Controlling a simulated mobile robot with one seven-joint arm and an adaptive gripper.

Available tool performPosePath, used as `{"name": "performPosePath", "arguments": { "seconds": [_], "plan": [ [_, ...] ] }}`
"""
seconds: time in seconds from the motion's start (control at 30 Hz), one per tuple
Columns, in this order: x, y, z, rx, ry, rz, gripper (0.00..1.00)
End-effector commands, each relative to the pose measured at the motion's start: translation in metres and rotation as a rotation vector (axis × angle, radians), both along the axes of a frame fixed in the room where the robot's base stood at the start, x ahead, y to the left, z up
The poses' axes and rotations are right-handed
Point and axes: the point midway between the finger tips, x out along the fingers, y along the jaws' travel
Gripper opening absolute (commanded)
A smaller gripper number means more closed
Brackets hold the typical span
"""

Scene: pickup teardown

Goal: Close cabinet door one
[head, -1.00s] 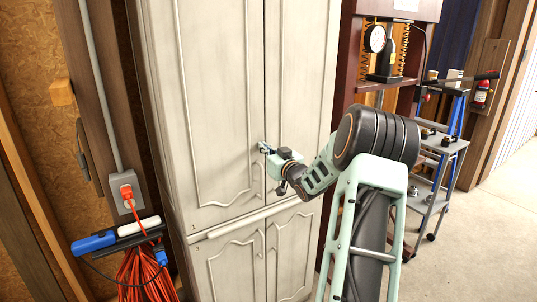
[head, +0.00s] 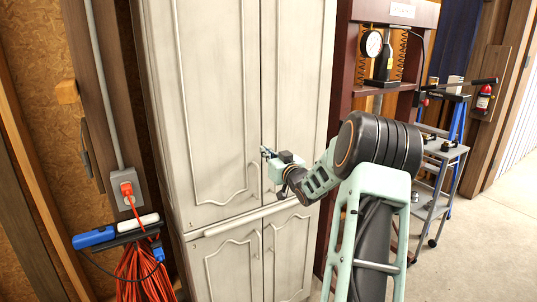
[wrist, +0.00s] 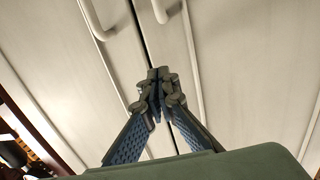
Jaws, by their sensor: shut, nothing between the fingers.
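The tall cream cabinet (head: 215,100) has an upper pair of panelled doors and a lower pair. The upper left door (head: 212,130) and upper right door (head: 296,90) look shut or nearly so, with a thin dark seam between them. My gripper (head: 266,152) is at this seam, near the lower part of the upper doors. In the wrist view my gripper (wrist: 160,80) has its fingertips together and empty, in front of the dark gap (wrist: 145,30). Whether the fingertips touch a door is unclear.
Concrete floor is open at far right.

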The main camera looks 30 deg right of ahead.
Motion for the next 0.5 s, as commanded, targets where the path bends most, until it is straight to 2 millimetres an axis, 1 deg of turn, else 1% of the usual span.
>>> {"name": "performPosePath", "arguments": {
  "seconds": [0.03, 0.1, 0.3, 0.4, 0.5],
  "plan": [
    [-0.004, 0.000, -0.001, -0.001, 0.001, -0.001, 0.00],
    [-0.023, -0.001, -0.001, -0.001, 0.001, -0.003, 0.00],
    [-0.066, -0.001, -0.001, -0.001, 0.002, -0.003, 0.00],
    [-0.083, -0.001, -0.001, -0.001, 0.002, -0.002, 0.00],
    [-0.093, 0.000, -0.001, 0.000, 0.002, -0.001, 0.00]
  ]
}}
